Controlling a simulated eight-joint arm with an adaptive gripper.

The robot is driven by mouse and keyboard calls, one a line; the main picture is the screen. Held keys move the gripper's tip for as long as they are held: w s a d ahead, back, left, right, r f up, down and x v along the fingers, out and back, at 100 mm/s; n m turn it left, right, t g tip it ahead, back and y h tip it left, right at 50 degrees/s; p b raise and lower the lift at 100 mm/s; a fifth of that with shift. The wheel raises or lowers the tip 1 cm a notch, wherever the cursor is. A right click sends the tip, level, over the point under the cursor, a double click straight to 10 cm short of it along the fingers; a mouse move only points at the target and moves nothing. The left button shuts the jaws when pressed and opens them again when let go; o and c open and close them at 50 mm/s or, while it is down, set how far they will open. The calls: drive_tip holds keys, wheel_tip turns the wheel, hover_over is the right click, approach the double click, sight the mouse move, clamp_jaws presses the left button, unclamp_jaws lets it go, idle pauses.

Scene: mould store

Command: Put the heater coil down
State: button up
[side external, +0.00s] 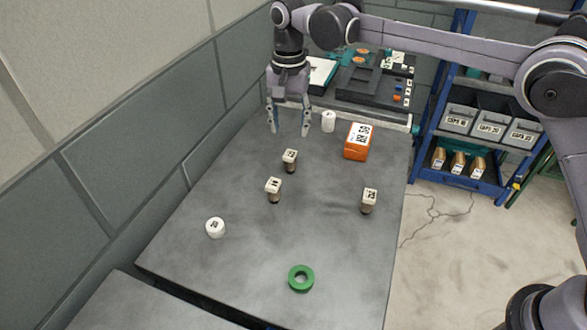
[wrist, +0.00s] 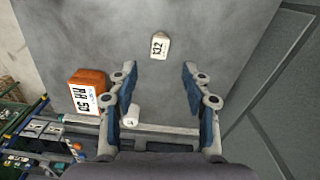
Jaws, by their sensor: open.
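My gripper (side external: 290,131) hangs above the far left part of the grey table. Its two fingers are apart with nothing held between them; the wrist view also shows the open fingers (wrist: 158,76). No coil is clearly recognisable, so I cannot tell which piece is the heater coil. A small white-topped, labelled piece (side external: 290,156) stands just in front of the gripper; in the wrist view its labelled top (wrist: 159,45) shows beyond the fingertips. A white cylinder (side external: 328,122) stands right of the gripper; in the wrist view it (wrist: 131,115) is partly beside the left finger.
An orange labelled box (side external: 357,146) stands at the far right of the table. Two more white-topped pieces (side external: 274,188) (side external: 368,200), a white round piece (side external: 215,228) and a green ring (side external: 301,279) are spread nearer. A block wall (side external: 150,130) runs along the left. Shelves (side external: 470,160) stand right.

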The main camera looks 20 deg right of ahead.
drive_tip(key=s+d+r+n+t, duration=0.2)
drive_tip(key=s+d+r, duration=0.25)
drive_tip(key=d, duration=0.25)
drive_tip(key=s+d+r+n+t, duration=0.1)
drive_tip(key=s+d+r+t, duration=0.1)
drive_tip(key=s+d+r, duration=0.35)
drive_tip(key=s+d+f+n+t, duration=0.1)
drive_tip(key=s+d+f+n, duration=0.1)
drive_tip(key=s+d+f, duration=0.3)
drive_tip(key=s+d+f+n+t, duration=0.2)
drive_tip(key=s+d+f, duration=0.3)
drive_tip(key=s, duration=0.5)
drive_tip(key=shift+s+d, duration=0.3)
drive_tip(key=shift+d, duration=0.15)
drive_tip(key=shift+o, duration=0.4)
